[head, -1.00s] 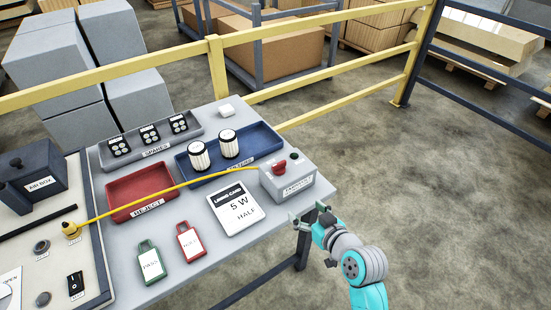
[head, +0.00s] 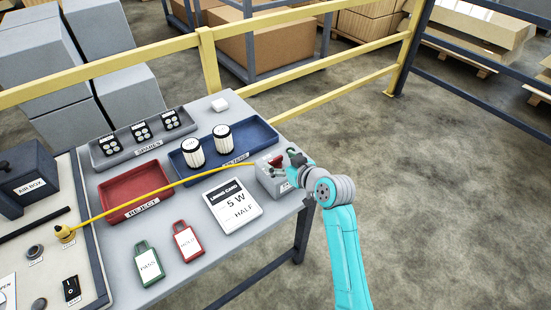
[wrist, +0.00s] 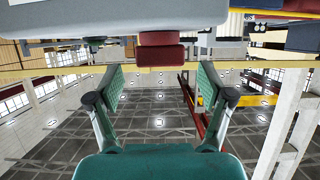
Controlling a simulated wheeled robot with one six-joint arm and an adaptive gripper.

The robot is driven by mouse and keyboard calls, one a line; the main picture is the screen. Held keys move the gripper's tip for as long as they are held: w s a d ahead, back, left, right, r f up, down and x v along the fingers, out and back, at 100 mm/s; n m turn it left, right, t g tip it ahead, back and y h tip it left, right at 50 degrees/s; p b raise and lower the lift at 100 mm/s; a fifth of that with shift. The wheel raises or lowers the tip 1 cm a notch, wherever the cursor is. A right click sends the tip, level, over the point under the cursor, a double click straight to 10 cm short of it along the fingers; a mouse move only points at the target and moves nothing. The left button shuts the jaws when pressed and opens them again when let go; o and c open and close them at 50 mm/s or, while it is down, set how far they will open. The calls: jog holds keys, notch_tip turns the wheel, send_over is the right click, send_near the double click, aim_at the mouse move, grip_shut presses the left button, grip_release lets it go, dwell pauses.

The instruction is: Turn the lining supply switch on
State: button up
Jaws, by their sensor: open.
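A grey box (head: 272,178) with a red knob (head: 278,162) on top stands at the table's right edge. Its label is too small to read. A yellow cable runs left from it. My gripper (head: 293,158) is at the box's right side, near the knob, and hides part of the box. In the wrist view, my gripper (wrist: 160,76) is open with its two green-padded fingers apart. The red knob (wrist: 160,55) shows between and beyond the fingertips, below the grey box (wrist: 110,22). I cannot tell whether the fingers touch it. A black rocker switch (head: 72,288) sits on the left panel.
The table (head: 240,255) also holds a lining card (head: 232,207), a red reject tray (head: 133,188), a blue tray (head: 270,137) with two white filters, and green and red tags. A yellow rail (head: 300,75) runs behind. Open floor lies right.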

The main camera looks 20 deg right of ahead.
aim_at(276, 159)
jog(key=shift+x, duration=1.5)
jog(key=c, duration=1.2)
